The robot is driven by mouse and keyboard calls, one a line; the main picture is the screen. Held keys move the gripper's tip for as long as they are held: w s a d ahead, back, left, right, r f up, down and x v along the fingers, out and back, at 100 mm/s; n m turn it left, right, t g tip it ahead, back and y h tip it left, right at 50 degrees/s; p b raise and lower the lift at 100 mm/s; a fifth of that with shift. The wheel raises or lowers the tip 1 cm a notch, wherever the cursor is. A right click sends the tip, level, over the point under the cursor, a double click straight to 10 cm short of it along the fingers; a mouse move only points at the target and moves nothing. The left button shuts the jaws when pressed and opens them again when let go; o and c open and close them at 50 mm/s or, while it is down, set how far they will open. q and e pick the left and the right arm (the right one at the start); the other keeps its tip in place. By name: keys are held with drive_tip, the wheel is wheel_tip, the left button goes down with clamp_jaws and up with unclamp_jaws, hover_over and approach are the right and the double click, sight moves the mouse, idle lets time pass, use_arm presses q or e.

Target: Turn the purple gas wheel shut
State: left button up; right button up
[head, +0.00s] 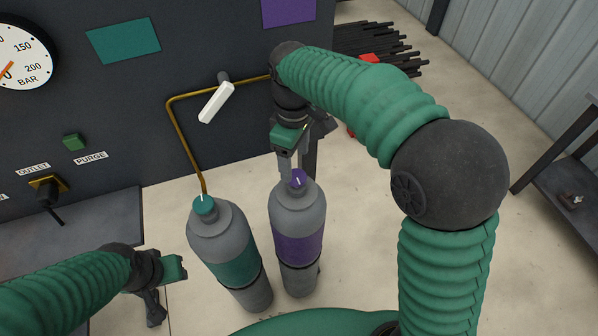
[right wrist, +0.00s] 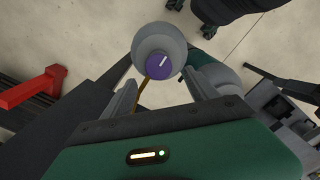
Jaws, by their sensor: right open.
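The purple gas wheel (head: 298,178) sits on top of a grey gas bottle with a purple band (head: 298,238). In the right wrist view the wheel (right wrist: 160,66) shows from above with a white mark across it. My right gripper (head: 290,172) is open, pointing down just above the wheel. In the right wrist view its two fingers (right wrist: 158,88) stand apart, with the wheel between and beyond their tips. I see no contact. My left gripper (head: 163,290) is low at the left, away from the bottles; its jaw opening is unclear.
A second bottle with a teal band (head: 236,262) and teal wheel (head: 204,204) stands close left of the purple one. A brass pipe (head: 185,140) and white lever (head: 215,103) are on the dark panel behind. Dark rods (head: 375,50) lie at the back right. A red part (right wrist: 30,92) shows in the right wrist view.

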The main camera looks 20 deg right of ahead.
sight(296, 176)
drive_tip(key=f, duration=0.2)
drive_tip(key=a+f, duration=0.1)
drive_tip(key=f, duration=0.2)
drive_tip(key=shift+a, duration=0.2)
drive_tip(key=d, duration=0.1)
drive_tip(key=d+f, duration=0.1)
drive_tip(key=shift+w+d, duration=0.15)
drive_tip(key=shift+d, duration=0.45)
drive_tip(key=shift+a, duration=0.15)
drive_tip(key=shift+c, duration=1)
drive_tip(key=shift+a+r, duration=0.1)
drive_tip(key=shift+a, duration=0.3)
drive_tip(key=shift+c, duration=1.3)
drive_tip(key=shift+a, duration=0.6)
drive_tip(key=c, duration=0.5)
drive_tip(key=shift+c, duration=1.2)
drive_tip(key=shift+d, duration=0.2)
drive_tip(key=shift+c, duration=0.8)
drive_tip(key=shift+d, duration=0.25)
use_arm(q)
drive_tip(key=shift+a+f, duration=0.35)
drive_tip(key=shift+f, duration=0.1)
